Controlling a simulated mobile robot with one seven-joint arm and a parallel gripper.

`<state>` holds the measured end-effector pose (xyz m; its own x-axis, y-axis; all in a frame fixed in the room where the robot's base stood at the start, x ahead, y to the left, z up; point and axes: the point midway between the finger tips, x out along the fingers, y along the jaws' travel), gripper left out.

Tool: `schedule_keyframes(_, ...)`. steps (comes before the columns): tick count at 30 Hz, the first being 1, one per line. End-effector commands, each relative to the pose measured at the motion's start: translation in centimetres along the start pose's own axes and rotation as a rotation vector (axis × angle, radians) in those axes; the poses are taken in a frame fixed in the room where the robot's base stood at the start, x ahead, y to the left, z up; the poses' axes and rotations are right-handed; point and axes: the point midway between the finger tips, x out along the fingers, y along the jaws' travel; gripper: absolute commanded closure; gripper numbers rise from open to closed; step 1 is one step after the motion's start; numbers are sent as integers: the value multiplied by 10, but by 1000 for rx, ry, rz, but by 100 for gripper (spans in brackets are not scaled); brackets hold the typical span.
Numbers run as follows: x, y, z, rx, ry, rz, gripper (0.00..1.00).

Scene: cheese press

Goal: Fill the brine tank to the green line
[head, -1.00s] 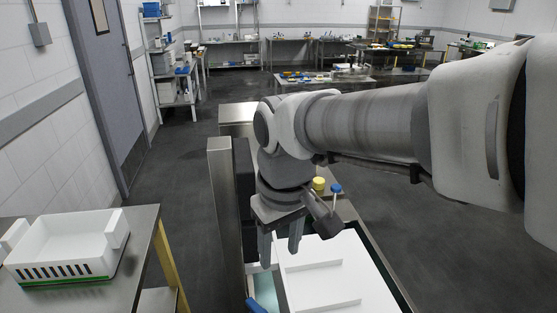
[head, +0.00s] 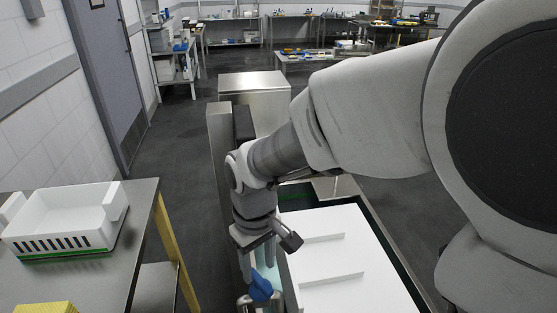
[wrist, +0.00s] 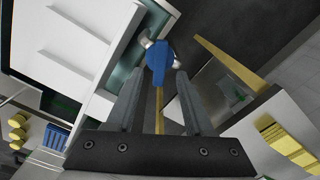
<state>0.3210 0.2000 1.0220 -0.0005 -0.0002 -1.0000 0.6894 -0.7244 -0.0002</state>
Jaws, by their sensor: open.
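The brine tank appears to be the dark green-walled basin (head: 392,262) with a white slab (head: 340,245) with raised bars over it. A strip of pale teal shows along its left side. A blue handle (head: 261,287) on a metal fitting is at the tank's near left; it also shows in the wrist view (wrist: 157,62). My gripper (head: 258,265) is open and points down at the handle. In the wrist view the handle lies between the two fingertips (wrist: 160,75); contact cannot be told.
A steel table (head: 145,215) at left bears a white slotted crate (head: 62,222) and a yellow block (head: 45,307). A yellow post (head: 178,255) stands at its right edge. A steel box (head: 254,92) stands behind the tank. Floor is open at back left.

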Motion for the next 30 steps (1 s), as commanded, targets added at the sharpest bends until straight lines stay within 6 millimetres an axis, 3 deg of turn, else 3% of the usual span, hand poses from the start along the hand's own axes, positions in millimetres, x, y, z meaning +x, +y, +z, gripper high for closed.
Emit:
schedule_keyframes(3,26,0,1,0,-4,-1,48)
schedule_keyframes(9,52,0,0,0,-2,0,48)
schedule_keyframes(21,59,0,0,0,1,1,48)
schedule_keyframes(23,59,0,0,0,1,1,55)
schedule_keyframes(30,59,0,0,0,1,1,98)
